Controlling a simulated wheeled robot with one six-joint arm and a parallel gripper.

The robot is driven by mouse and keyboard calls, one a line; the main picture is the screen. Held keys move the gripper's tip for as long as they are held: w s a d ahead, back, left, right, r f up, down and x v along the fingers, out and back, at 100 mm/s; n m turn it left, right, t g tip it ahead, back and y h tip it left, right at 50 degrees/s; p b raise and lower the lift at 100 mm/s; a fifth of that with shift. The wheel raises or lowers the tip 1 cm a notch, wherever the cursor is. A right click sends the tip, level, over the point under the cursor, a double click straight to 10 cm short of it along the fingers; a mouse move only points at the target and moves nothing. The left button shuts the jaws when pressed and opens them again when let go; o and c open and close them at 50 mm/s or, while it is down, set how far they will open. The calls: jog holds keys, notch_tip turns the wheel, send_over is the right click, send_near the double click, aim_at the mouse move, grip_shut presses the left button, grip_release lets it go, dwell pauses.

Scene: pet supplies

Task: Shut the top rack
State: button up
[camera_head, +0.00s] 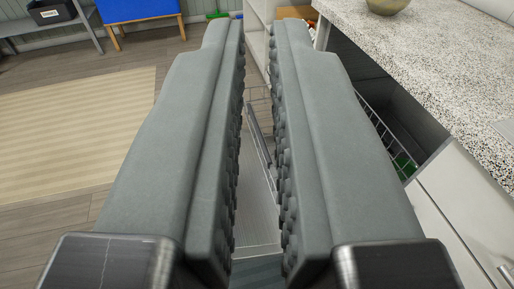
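My gripper (259,45) fills the middle of the view. Its two grey fingers with ribbed inner pads are parted by a narrow gap, and nothing is visibly clamped between them. A wire rack (382,128) shows right of the right finger, beneath the speckled counter. Thin wires and a slanted dark grey bar (260,138) show through the gap, apparently below the fingers. I cannot tell whether the bar belongs to the rack. The fingers hide most of the rack, so how far out it stands is unclear.
A speckled countertop (425,45) with a bowl (387,5) is at right, above white cabinet fronts (465,205). A striped rug (75,130) lies on the wooden floor at left. A blue-topped stool (138,10) and a grey bench (50,22) stand at the back left.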

jog(key=w+f+n+g, duration=0.1)
jog(key=w+f, duration=0.2)
jog(key=w+a+f+n+g, duration=0.1)
jog(key=w+f+n+g, duration=0.1)
jog(key=w, duration=0.2)
jog(key=w+a+f+n+g, duration=0.1)
jog(key=w+f, duration=0.2)
jog(key=shift+w+a+f+n+g, duration=0.25)
jog(key=shift+w+f+n+g, duration=0.05)
jog(key=shift+w+f+n, duration=0.1)
grip_shut()
jog(key=w+a+f+n+g+h, duration=0.25)
jog(key=w+f+n+g, duration=0.35)
jog(key=f, duration=0.5)
jog(key=w+a+f+n+g+h, duration=0.2)
jog(key=w+a+f+n, duration=0.15)
jog(key=w+f, duration=0.7)
jog(key=n+g+h, duration=0.2)
jog(key=n+h, duration=0.2)
jog(key=n, duration=0.3)
send_near(266, 165)
notch_tip(266, 165, down, 5)
jog(key=w+d, duration=0.2)
jog(key=shift+d+r, duration=0.15)
jog(key=shift+d, duration=0.7)
